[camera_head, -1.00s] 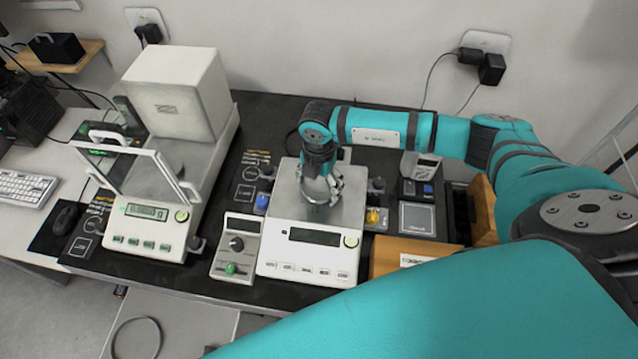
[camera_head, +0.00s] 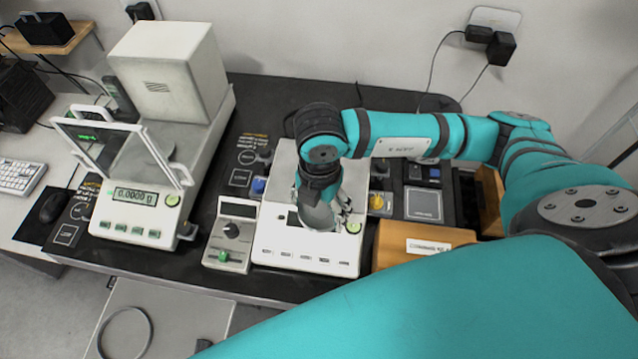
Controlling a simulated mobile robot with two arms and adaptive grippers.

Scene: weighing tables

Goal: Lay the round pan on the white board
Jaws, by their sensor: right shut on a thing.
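My right gripper (camera_head: 330,208) is over the front part of the middle white balance (camera_head: 305,258). It is shut on the round pan (camera_head: 318,217), a small pale grey disc partly hidden by the fingers. The pan covers part of the balance's dark display; whether it touches the balance, I cannot tell. A pale square board (camera_head: 423,205) with a dark rim lies on the black table to the right of the balance; it looks light grey and bare. I cannot tell for sure that it is the white board. My left gripper is out of view.
A wooden box (camera_head: 412,241) with a label stands in front of the square board. A yellow-topped knob (camera_head: 377,202) is between balance and board. A control box (camera_head: 230,236) stands left of the balance. A larger balance (camera_head: 136,207) with an open glass door stands further left.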

